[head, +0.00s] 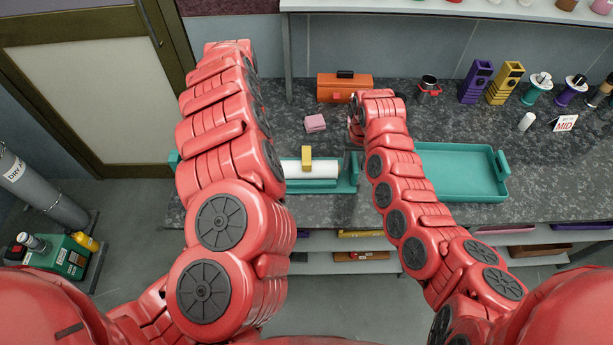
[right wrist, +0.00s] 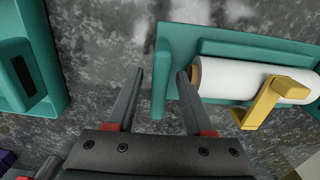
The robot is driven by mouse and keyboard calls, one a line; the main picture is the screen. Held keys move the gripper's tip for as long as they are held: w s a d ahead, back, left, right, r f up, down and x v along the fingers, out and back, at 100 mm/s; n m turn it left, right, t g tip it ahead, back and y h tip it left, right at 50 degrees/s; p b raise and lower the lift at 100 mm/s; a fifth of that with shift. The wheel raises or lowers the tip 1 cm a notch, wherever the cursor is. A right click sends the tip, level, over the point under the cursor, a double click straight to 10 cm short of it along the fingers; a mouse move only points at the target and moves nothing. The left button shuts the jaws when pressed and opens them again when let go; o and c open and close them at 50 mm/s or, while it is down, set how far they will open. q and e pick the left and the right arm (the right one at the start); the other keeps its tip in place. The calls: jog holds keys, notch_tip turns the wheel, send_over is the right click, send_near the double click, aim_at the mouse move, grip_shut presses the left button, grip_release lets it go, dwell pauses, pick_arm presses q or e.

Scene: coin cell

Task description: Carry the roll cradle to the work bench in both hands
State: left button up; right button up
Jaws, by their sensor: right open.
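The roll cradle (head: 325,186) is teal and holds a white roll (head: 323,170) with a yellow clip (head: 307,157) across it. It sits on the dark speckled counter (head: 330,213) near the front edge. My left arm hides its left part in the head view; a teal end shows left of that arm. My right gripper (head: 355,136) is at its right end. In the right wrist view, the open fingers (right wrist: 159,78) stand on either side of the cradle's teal end bar (right wrist: 160,62), with gaps showing. My left gripper is hidden behind its arm.
A teal tray (head: 462,190) lies close to the right of my right arm. An orange case (head: 344,86) and a pink block (head: 315,123) stand behind the cradle. Purple and yellow holders (head: 475,80) and several spools are at the back right.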

notch_tip(320, 180, up, 10)
jog(key=shift+f, duration=0.2)
dwell(0.5)
